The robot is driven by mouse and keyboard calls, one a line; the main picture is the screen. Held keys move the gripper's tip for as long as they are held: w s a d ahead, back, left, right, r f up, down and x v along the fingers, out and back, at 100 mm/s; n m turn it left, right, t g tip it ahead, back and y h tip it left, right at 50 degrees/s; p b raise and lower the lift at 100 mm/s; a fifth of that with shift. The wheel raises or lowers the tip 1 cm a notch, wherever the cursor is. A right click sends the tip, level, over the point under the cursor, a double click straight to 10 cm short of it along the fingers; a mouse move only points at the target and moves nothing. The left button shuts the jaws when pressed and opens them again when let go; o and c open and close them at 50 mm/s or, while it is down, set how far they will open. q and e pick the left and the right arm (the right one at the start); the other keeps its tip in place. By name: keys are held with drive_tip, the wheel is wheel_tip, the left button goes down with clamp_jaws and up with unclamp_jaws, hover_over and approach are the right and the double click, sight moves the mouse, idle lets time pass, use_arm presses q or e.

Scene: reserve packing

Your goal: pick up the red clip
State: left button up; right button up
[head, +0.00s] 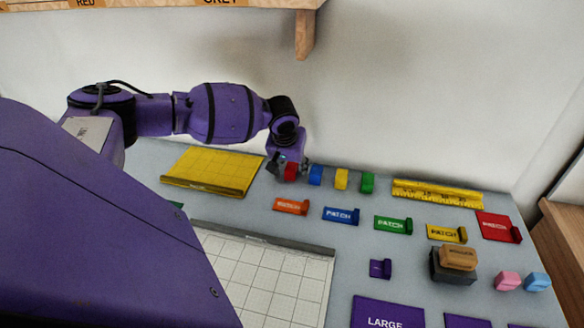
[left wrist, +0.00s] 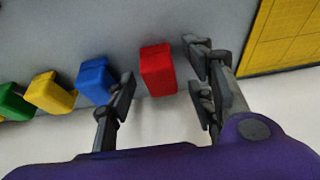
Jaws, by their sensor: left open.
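The red clip (head: 291,172) is a small upright block at the left end of a row of coloured clips near the wall. It also shows in the left wrist view (left wrist: 158,70), between the spread fingers of my left gripper (left wrist: 163,88). The gripper is open, with a gap on each side of the clip, and the clip stands on the table. In the head view my left gripper (head: 287,168) is at the clip and partly hides it. The blue clip (left wrist: 96,80) is close to one finger. My right gripper is not in view.
The yellow clip (head: 341,179) and green clip (head: 367,183) continue the row. A yellow mat (head: 212,170) lies to the left. Patch pieces, such as the orange one (head: 291,206), lie in front. A wooden shelf (head: 160,5) hangs above, with a bracket (head: 305,35).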

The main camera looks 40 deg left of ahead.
use_arm(q)
drive_tip(key=shift+c, duration=0.5)
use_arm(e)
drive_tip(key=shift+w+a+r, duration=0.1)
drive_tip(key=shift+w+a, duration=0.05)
use_arm(q)
drive_tip(key=c, duration=0.9)
drive_tip(key=shift+r, duration=0.15)
drive_tip(key=shift+r, duration=0.55)
drive_tip(key=s+a+r+p, duration=0.1)
drive_tip(key=s+r, duration=0.3)
drive_tip(key=s+a+r+p, duration=0.1)
drive_tip(key=s+r, duration=0.2)
drive_tip(key=s, duration=0.2)
drive_tip(key=s+a+r+p, duration=0.2)
drive_tip(key=s+r, duration=0.2)
drive_tip(key=shift+s+a+r, duration=0.1)
drive_tip(key=shift+s+r, duration=0.1)
drive_tip(key=shift+r, duration=0.15)
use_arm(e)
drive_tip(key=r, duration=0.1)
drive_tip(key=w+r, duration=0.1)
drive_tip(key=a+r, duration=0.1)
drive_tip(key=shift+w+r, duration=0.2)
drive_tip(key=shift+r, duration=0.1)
